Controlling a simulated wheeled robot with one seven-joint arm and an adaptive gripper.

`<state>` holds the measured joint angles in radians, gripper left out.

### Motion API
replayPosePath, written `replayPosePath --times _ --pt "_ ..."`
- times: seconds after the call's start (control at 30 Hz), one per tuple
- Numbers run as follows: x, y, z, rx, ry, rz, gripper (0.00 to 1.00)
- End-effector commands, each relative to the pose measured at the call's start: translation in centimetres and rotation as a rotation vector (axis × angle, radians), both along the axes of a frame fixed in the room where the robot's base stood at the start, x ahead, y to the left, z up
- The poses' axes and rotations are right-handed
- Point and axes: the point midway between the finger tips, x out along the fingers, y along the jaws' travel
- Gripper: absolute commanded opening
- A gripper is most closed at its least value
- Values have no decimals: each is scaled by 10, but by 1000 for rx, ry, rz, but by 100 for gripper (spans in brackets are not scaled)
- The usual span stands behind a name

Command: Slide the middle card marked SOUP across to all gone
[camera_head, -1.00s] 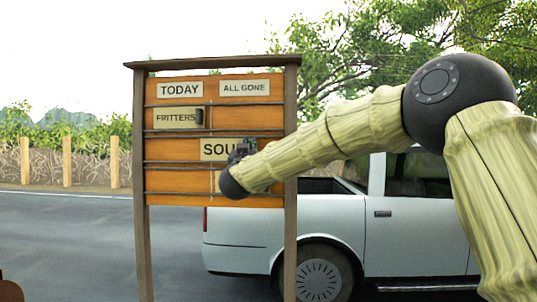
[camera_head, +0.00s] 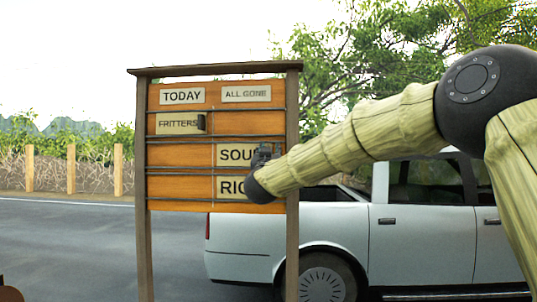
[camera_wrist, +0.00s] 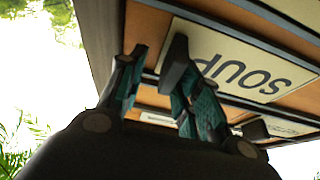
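The SOUP card (camera_head: 235,154) sits in the middle row of the wooden board (camera_head: 175,187). It is right of the thin centre line, in the column under the ALL GONE label (camera_head: 246,93). My gripper (camera_head: 264,153) is at the card's right end and hides that end. In the wrist view the SOUP card (camera_wrist: 225,60) appears upside down. Its dark upright knob (camera_wrist: 177,60) stands beside the right finger of my gripper (camera_wrist: 160,78). The fingers are apart, with a gap between the knob and the left finger.
The FRITTERS card (camera_head: 177,124) is in the top row under the TODAY label (camera_head: 182,96). The RICE card (camera_head: 230,187) is in the bottom row at the right, partly behind my arm. Board posts (camera_head: 292,235) frame the rows. A pale pickup truck (camera_head: 420,240) stands behind.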

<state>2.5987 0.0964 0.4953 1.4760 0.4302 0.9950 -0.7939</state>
Motion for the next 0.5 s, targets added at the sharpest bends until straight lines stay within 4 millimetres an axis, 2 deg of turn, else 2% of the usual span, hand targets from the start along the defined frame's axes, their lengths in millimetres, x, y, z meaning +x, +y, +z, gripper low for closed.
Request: replayPosePath --times 0.27,0.5 --pt "-1 2 -2 -1 1 3 34" --pt "-23 6 -11 -2 2 2 34"
